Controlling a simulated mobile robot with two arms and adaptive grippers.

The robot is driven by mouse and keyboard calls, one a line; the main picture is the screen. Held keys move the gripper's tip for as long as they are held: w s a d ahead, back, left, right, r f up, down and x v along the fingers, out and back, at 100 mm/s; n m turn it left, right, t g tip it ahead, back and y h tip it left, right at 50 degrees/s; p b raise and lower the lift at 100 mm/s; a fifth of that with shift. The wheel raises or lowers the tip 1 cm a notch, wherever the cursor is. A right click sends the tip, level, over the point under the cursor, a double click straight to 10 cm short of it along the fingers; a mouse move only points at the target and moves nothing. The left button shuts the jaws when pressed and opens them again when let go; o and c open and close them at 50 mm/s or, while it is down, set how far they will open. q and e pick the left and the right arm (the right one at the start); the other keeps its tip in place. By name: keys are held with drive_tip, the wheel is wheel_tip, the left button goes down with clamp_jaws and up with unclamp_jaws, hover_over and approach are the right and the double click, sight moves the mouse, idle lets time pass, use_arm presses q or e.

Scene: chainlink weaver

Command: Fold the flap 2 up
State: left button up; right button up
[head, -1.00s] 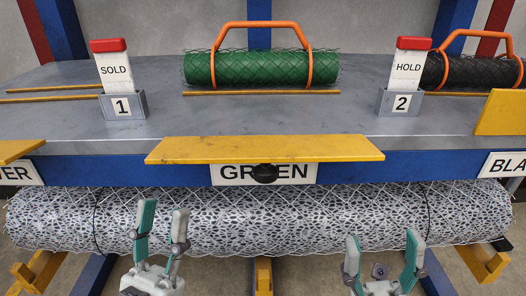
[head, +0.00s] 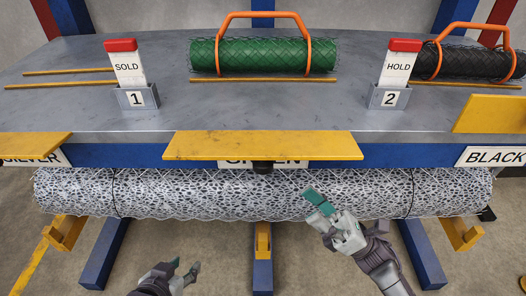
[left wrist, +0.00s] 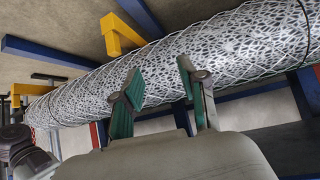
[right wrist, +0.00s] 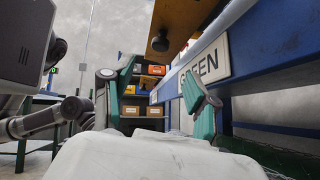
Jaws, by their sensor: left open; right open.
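The middle yellow flap (head: 262,146), which I take as flap 2, lies roughly flat over the table's front edge and partly covers the GREEN label. Its underside (right wrist: 178,18) shows at the top of the right wrist view, with a dark round knob (right wrist: 160,43) below it. My right gripper (head: 318,198) is open and empty, in front of the wire roll and below the flap, apart from it. My left gripper (head: 187,268) is open and empty, low and left of centre, below the roll.
The silver mesh roll (head: 270,192) hangs under the blue front rail (head: 110,155). Yellow flaps also sit at the left (head: 35,146) and right (head: 492,114).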

sight(263, 166)
use_arm(q)
drive_tip(key=s+a+f+g+y+p, duration=0.1)
drive_tip(key=s+a+f+g, duration=0.1)
drive_tip(key=s, duration=0.5)
drive_tip(key=shift+a+f+g, duration=0.2)
drive_tip(key=shift+f+g, duration=0.4)
drive_tip(key=shift+g, duration=0.6)
use_arm(e)
drive_tip(key=x, duration=1.3)
drive_tip(key=shift+a+r, duration=0.25)
drive_tip(key=shift+a, duration=0.05)
use_arm(q)
drive_tip(key=shift+s, duration=0.1)
use_arm(e)
clamp_jaws()
drive_tip(key=shift+w, duration=0.1)
